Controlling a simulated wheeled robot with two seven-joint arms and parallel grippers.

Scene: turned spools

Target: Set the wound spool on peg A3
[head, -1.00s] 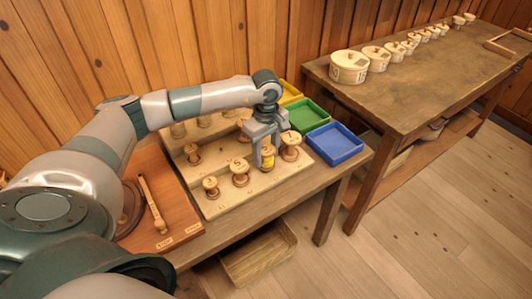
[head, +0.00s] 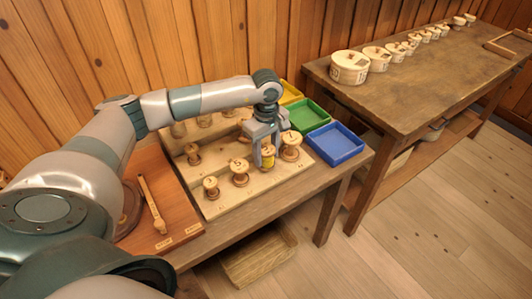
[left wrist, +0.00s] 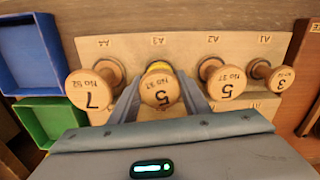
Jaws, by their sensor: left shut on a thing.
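My left gripper (head: 262,152) is shut on the wound spool (head: 267,161), which has yellow thread and a pale wooden top. In the left wrist view the fingers grip the wound spool (left wrist: 160,88) from both sides; its top reads 5. It is in line with the A3 label (left wrist: 158,41) on the peg board (head: 222,205). Its lower end is hidden, so I cannot tell whether it touches the board. Peg A3 itself is hidden. My right gripper is not in view.
A spool marked 7 (left wrist: 95,84) stands beside the wound one at A4, and another marked 5 (left wrist: 223,80) at A2. A spool marked 3 (left wrist: 272,76) is at A1. Blue (head: 335,143) and green (head: 308,115) trays lie beyond the board.

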